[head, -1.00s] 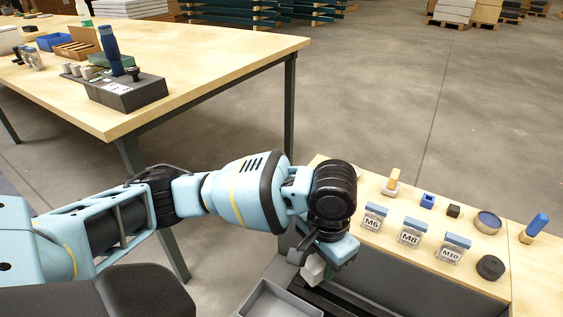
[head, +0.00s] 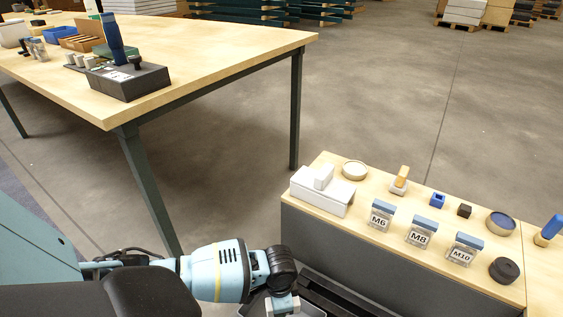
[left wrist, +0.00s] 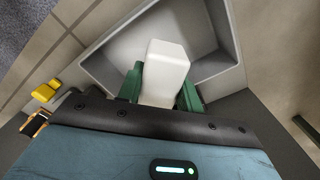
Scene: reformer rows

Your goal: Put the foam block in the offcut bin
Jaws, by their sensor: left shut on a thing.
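The foam block (left wrist: 165,72) is a pale white block, gripped between the green fingers of my left gripper (left wrist: 161,90) in the left wrist view. The offcut bin (left wrist: 206,35) is a grey, open tray. In that view the block appears over its inside, which looks empty where it shows. I cannot tell how high the block is above the bin floor. In the head view my left gripper (head: 283,302) is at the bottom edge, and the block and most of the bin are hidden or cut off. My right gripper is in neither view.
A low bench on the right holds a white box (head: 318,196), a round dish (head: 354,170), labelled boxes such as M8 (head: 421,232), and a black puck (head: 504,270). A large wooden table (head: 200,50) stands at the left. Open floor lies between.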

